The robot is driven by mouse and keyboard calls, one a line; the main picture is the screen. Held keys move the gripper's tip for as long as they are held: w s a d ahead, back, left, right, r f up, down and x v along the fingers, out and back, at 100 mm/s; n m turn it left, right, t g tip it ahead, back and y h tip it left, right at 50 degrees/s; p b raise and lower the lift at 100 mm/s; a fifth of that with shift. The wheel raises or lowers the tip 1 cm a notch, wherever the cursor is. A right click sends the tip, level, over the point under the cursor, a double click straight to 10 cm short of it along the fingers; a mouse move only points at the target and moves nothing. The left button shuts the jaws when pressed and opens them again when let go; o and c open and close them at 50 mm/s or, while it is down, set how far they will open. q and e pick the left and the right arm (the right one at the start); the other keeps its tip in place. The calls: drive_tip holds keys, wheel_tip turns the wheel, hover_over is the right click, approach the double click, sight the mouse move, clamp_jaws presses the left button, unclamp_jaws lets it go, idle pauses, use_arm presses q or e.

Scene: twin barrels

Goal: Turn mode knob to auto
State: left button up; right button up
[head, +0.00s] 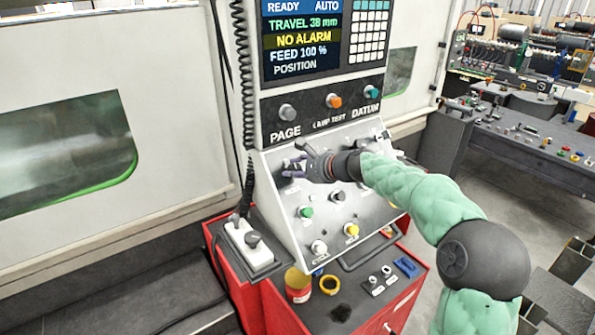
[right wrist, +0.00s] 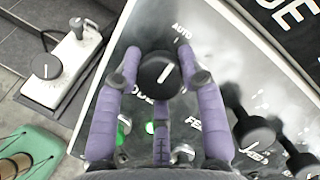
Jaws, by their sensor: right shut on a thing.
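The mode knob (right wrist: 153,82) is a round black knob with a white pointer line, seen in the right wrist view. Its line slants up and to the right, roughly toward the printed AUTO label (right wrist: 182,33). My right gripper (right wrist: 166,66) has purple fingers set on both sides of the knob and is shut on it. In the head view my right gripper (head: 291,170) is at the upper left of the sloped control panel (head: 275,215); there the knob is mostly hidden by the gripper. My left gripper is not in view.
The screen (head: 313,35) above reads READY, AUTO and NO ALARM. Other knobs, such as a black one (right wrist: 255,133), sit right of the gripper. A white pendant box (head: 248,245) is left of the panel. A red cabinet (head: 283,318) with small parts stands below.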

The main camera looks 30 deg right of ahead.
drive_tip(key=shift+r, duration=0.5)
drive_tip(key=o, duration=1.2)
drive_tip(key=shift+w+a, duration=0.1)
drive_tip(key=shift+c, duration=0.2)
drive_tip(key=shift+a+f, duration=0.15)
drive_tip(key=shift+a, duration=0.1)
drive_tip(key=shift+d+f, duration=0.1)
drive_tip(key=shift+d, duration=0.1)
drive_tip(key=shift+s+d, duration=0.15)
drive_tip(key=shift+s, duration=0.2)
drive_tip(key=v, duration=1.1)
drive_tip(key=shift+a+r, duration=0.25)
drive_tip(key=shift+r, duration=0.05)
drive_tip(key=shift+s, duration=0.15)
